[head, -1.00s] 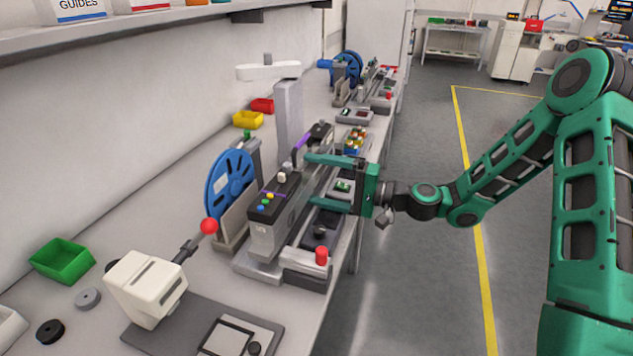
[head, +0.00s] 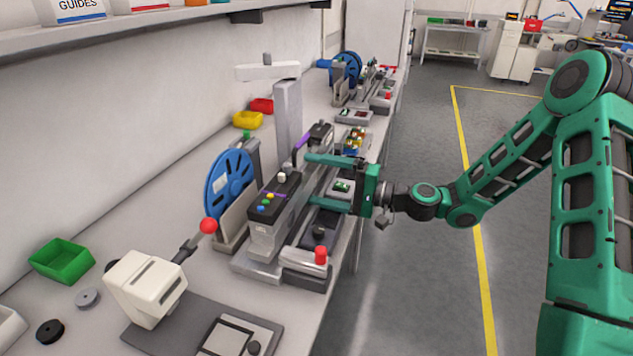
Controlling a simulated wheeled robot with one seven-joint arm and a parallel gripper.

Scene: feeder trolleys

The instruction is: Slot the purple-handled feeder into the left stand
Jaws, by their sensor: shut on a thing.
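The purple-handled feeder is a long grey body with a black top, colored buttons and a purple handle (head: 301,143); its near end (head: 268,236) faces me. It stands upright at the grey stand (head: 256,268) on the bench, in front of the blue reel (head: 230,176). I cannot tell from here whether it is fully seated. My green gripper (head: 313,179) reaches in from the right, one finger high and one low, and is shut on the feeder. The fingertips and the contact are partly hidden by the feeder body.
A red button (head: 321,255) sits on a base close beside the feeder. A white press with a red-knobbed lever (head: 208,226) stands nearer. A grey post (head: 288,112) rises behind. Green (head: 62,260) and yellow (head: 248,119) bins lie along the wall.

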